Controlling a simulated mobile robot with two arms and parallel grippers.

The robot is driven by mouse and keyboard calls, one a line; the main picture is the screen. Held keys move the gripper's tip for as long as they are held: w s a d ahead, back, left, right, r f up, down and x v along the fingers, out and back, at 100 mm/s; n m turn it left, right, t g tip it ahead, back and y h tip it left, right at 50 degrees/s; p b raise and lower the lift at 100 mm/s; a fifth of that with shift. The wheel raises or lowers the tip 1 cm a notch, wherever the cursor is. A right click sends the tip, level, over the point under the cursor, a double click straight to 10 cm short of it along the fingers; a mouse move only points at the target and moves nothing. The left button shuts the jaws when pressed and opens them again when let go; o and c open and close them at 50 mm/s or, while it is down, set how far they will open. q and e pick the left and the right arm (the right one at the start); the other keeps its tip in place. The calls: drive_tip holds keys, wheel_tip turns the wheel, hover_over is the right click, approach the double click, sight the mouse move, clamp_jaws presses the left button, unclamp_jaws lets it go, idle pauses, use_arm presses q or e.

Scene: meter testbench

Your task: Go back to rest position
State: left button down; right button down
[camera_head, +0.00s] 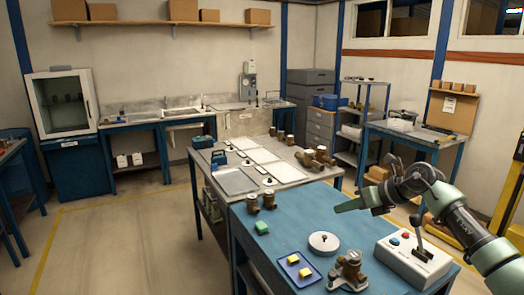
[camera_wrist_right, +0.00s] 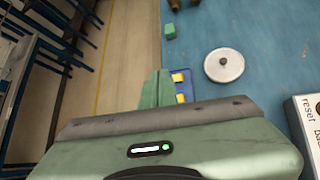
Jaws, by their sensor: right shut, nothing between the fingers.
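My right arm comes in from the right in the head view. Its green gripper (camera_head: 348,206) points left, above the blue bench top (camera_head: 300,222), and is shut with nothing held. In the right wrist view its closed fingers (camera_wrist_right: 156,89) show over the bench's left edge, beside the blue tray (camera_wrist_right: 183,74). My left gripper is in neither view.
On the blue bench are a white control box (camera_head: 412,262) with a lever, a brass meter (camera_head: 348,270), a round grey disc (camera_head: 324,243), a blue tray (camera_head: 286,260) with yellow blocks and a green block (camera_head: 262,228). The floor (camera_head: 120,240) at left is clear.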

drive_tip(key=s+a+r+m+t+y, duration=0.1)
drive_tip(key=s+a+m+t+y, duration=0.2)
drive_tip(key=a+m+t, duration=0.3)
drive_tip(key=s+a+r+m+t+y, duration=0.1)
drive_tip(key=s+a+m+t+y, duration=0.2)
drive_tip(key=a+m, duration=0.45)
drive_tip(key=s+d+f+m+g+h, duration=0.1)
drive_tip(key=s+d+f+m+h, duration=0.55)
drive_tip(key=f+m, duration=0.3)
drive_tip(key=s+d+f+m+h, duration=0.5)
drive_tip(key=s+f+m+h, duration=0.3)
drive_tip(key=m, duration=0.3)
drive_tip(key=s+f+m+g, duration=0.2)
drive_tip(key=s+f+g, duration=0.25)
drive_tip(key=s, duration=0.45)
drive_tip(key=s+f+m+g+y, duration=0.1)
drive_tip(key=s+f+g, duration=0.3)
drive_tip(key=s, duration=0.5)
drive_tip(key=s+f+m+g, duration=0.25)
drive_tip(key=s+f, duration=0.25)
drive_tip(key=s, duration=0.4)
wheel_tip(320, 180, down, 29)
drive_tip(key=s+g+b, duration=0.2)
drive_tip(key=s+d+f+g+b, duration=0.1)
drive_tip(key=s+d+f+b, duration=0.1)
drive_tip(key=s+f, duration=1.4)
drive_tip(key=shift+d+f+n, duration=0.35)
drive_tip(key=shift+d+f, duration=0.05)
drive_tip(key=shift+f, duration=0.05)
